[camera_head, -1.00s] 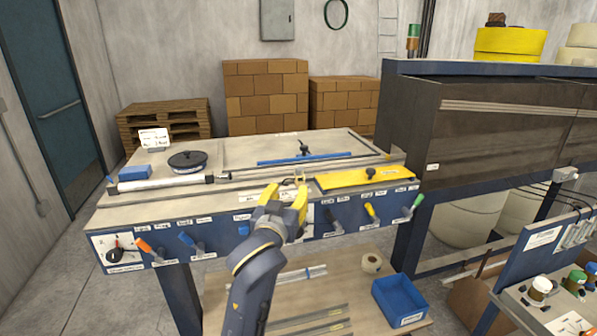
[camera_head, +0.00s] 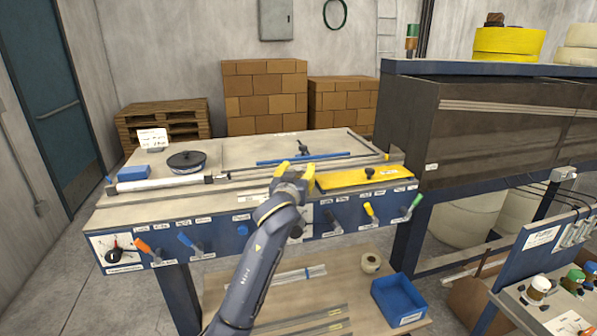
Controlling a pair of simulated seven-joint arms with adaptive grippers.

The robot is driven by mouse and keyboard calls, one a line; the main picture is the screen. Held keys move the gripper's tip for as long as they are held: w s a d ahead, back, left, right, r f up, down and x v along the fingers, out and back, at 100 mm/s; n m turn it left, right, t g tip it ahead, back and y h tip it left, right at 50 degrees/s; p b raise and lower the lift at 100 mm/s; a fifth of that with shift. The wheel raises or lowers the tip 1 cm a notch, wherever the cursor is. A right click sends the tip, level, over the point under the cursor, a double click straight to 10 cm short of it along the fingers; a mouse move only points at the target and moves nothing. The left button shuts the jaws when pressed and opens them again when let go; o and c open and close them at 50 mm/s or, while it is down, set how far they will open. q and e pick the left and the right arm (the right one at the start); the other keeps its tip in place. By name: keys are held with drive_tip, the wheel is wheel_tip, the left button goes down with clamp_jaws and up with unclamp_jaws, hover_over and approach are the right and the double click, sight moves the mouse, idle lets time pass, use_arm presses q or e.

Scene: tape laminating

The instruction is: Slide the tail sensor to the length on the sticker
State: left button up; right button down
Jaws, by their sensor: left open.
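A blue rail (camera_head: 275,162) lies along the back of the bench top. A dark slider with a knob (camera_head: 304,149), which looks like the tail sensor, stands on it near the middle. A white card with print (camera_head: 152,138) stands at the back left of the bench; its text is too small to read, and I cannot tell if it is the sticker. My left gripper (camera_head: 295,170) has yellow fingertips, is open and empty, and is over the bench in front of the rail, apart from the slider. My right gripper is not in view.
A yellow plate with a dark knob (camera_head: 370,173) lies just right of my left gripper. A white roll (camera_head: 160,182), a dark round disc (camera_head: 187,160) and a blue box (camera_head: 134,172) occupy the left side. Coloured levers line the front panel (camera_head: 225,232).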

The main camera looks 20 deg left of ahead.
use_arm(q)
drive_tip(key=shift+o, duration=0.3)
drive_tip(key=shift+w, duration=0.1)
clamp_jaws()
